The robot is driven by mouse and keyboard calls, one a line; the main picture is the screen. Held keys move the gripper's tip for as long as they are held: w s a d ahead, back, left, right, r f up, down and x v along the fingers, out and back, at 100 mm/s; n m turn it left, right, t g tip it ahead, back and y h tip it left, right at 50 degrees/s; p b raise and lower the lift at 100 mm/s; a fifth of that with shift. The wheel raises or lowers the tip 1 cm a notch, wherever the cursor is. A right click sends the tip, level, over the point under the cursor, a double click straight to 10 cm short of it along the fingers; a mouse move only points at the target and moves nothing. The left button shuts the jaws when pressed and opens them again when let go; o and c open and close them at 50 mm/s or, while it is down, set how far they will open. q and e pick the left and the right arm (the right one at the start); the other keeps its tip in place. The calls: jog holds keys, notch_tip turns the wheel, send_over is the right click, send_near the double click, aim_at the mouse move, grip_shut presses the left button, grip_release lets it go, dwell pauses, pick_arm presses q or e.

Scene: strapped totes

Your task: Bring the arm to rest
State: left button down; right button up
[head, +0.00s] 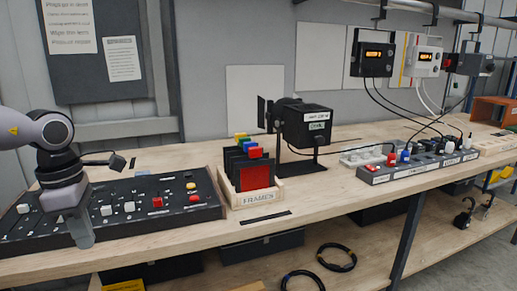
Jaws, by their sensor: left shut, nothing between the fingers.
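My left arm comes in from the left in the head view. Its gripper (82,236) points down and is shut, with nothing seen between the fingers. It hangs over the front part of a dark control panel (180,214) with white, red and yellow buttons. I cannot tell whether the fingertips touch the panel. My right gripper does not show.
A wooden box of frames (262,198) stands right of the panel. Behind it is a black device on a stand (305,125). A grey strip with plugs and cables (410,170) lies farther right. The front bench strip (330,195) is mostly clear.

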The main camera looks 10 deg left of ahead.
pick_arm(q)
jog(key=s+f+n+t+h, duration=0.25)
jog(key=f+n+t, duration=0.35)
jog(key=f+n, duration=0.6)
jog(key=s+f+n+t+h, duration=0.2)
jog(key=f+n+t+h, duration=0.2)
jog(key=f+n+t, duration=0.7)
jog(key=s+d+f+n+g+y, duration=0.2)
jog(key=s+d+f+n+g, duration=0.1)
jog(key=d+n, duration=0.5)
jog(key=s+d+f+n+g+y+p, duration=0.1)
jog(key=s+d+f+n+g+y, duration=0.2)
jog(key=n, duration=1.1)
jog(key=s+d+f, duration=0.3)
jog(key=d+f, duration=0.2)
jog(key=d, duration=0.1)
jog(key=shift+f+g, duration=0.15)
jog(key=shift+g, duration=0.25)
